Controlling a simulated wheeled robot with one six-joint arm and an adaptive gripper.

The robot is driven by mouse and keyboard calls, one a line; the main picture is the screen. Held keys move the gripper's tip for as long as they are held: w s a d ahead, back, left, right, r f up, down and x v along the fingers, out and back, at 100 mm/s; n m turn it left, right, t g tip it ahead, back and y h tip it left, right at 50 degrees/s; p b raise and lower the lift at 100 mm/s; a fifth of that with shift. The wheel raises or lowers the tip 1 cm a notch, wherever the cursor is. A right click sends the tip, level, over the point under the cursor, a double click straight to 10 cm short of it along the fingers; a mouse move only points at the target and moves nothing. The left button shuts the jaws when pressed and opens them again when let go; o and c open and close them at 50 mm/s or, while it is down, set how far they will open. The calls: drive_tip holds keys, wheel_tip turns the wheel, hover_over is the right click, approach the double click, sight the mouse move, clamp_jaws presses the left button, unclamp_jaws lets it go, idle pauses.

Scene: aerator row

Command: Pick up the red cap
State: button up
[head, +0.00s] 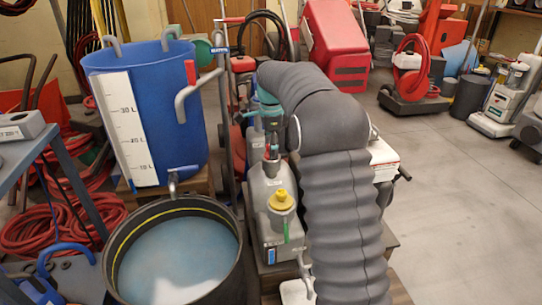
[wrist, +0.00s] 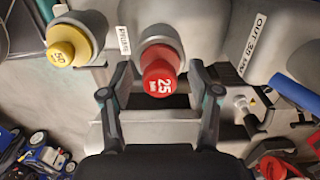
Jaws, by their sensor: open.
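The red cap (wrist: 160,78), marked 25, sits on a grey neck of a grey container in the wrist view. My gripper (wrist: 158,92) is open, with one finger on each side of the red cap. I see a gap on both sides and no clear contact. In the head view my gripper (head: 268,142) hangs over the grey container (head: 262,190), and the red cap is mostly hidden or too small to make out there. A yellow cap (wrist: 62,52) stands to its left in the wrist view; a yellow cap (head: 281,200) also shows nearer in the head view.
A white label reading OUT (wrist: 257,35) is right of the red cap. A blue handle (wrist: 292,92) and another red part (wrist: 272,167) lie further right. A blue graduated tank (head: 180,110) and a black tub of water (head: 115,250) stand left of the containers.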

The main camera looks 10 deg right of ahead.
clamp_jaws()
drive_tip(key=shift+r, duration=0.15)
